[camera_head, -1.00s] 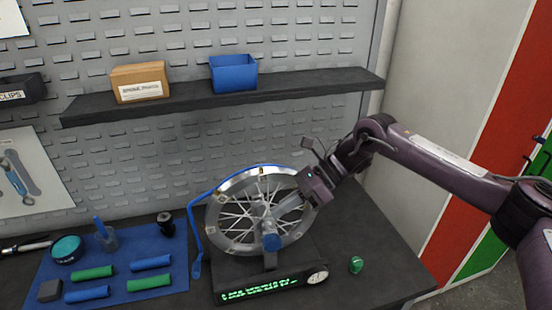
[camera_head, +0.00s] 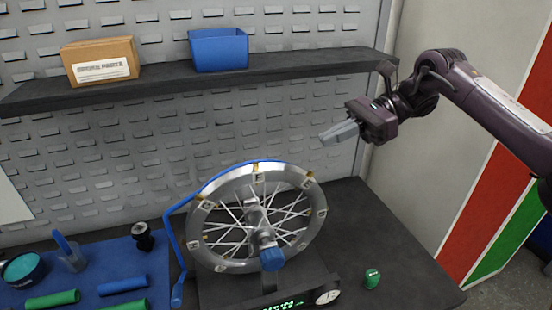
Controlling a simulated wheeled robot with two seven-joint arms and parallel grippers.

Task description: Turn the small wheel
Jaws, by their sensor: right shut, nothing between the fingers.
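The small spoked wheel (camera_head: 196,232) stands upright on a dark stand on the workbench. It has a silver rim with lettered tags, thin spokes and a hub with a blue end cap (camera_head: 271,259). A blue curved arm (camera_head: 172,240) runs along its left side and over its top. My right gripper (camera_head: 327,138) is shut and empty, above and to the right of the wheel, apart from it. Its fingers point left. My left gripper is not in view.
A dark shelf (camera_head: 300,73) on the pegboard wall holds a cardboard box (camera_head: 100,60) and a blue bin (camera_head: 219,49). A display base with a dial (camera_head: 327,296) sits under the wheel. A small green object (camera_head: 372,279) lies right. A blue mat (camera_head: 90,259) holds several grips.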

